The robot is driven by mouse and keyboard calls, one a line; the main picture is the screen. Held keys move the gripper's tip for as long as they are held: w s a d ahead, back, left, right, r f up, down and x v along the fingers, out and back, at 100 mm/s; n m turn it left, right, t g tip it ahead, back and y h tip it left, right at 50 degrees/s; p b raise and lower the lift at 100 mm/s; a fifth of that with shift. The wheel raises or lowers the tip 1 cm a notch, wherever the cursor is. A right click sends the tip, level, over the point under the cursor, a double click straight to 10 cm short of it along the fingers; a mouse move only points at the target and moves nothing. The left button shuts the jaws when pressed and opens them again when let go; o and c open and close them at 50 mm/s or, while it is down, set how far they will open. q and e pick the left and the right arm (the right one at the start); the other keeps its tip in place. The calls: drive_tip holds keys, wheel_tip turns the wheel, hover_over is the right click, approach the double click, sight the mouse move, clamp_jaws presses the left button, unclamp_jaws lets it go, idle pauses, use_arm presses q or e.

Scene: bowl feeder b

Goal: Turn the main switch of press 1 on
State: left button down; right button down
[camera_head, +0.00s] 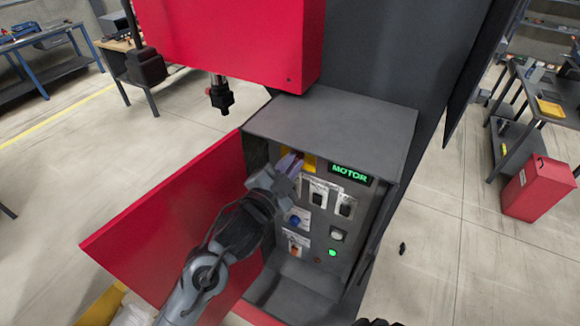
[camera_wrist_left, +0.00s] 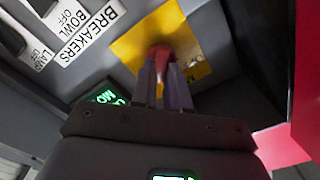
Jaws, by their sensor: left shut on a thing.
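The main switch is a red knob (camera_wrist_left: 163,52) on a yellow plate (camera_wrist_left: 203,40), at the top left of the open control cabinet of the press. In the head view the yellow plate (camera_head: 310,162) shows just past my left gripper (camera_head: 291,166). In the left wrist view the fingers of my left gripper (camera_wrist_left: 161,78) are shut on the red knob from both sides. The fingers hide part of the knob, so its exact turn angle is hard to read. A green lit MOTOR sign (camera_head: 350,174) is right of the switch. My right gripper cannot be made out.
The red cabinet door (camera_head: 165,215) stands open to the left, beside my left arm. Below the switch are breakers (camera_head: 318,198), a blue knob (camera_head: 294,221) and a green lamp (camera_head: 332,253). The red press housing (camera_head: 235,40) hangs above. A red bin (camera_head: 540,187) stands far right.

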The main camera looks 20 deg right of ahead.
idle(0.5)
use_arm(q)
drive_tip(key=c, duration=1.1)
unclamp_jaws()
drive_tip(key=b+v, duration=0.2)
drive_tip(key=v, duration=0.9)
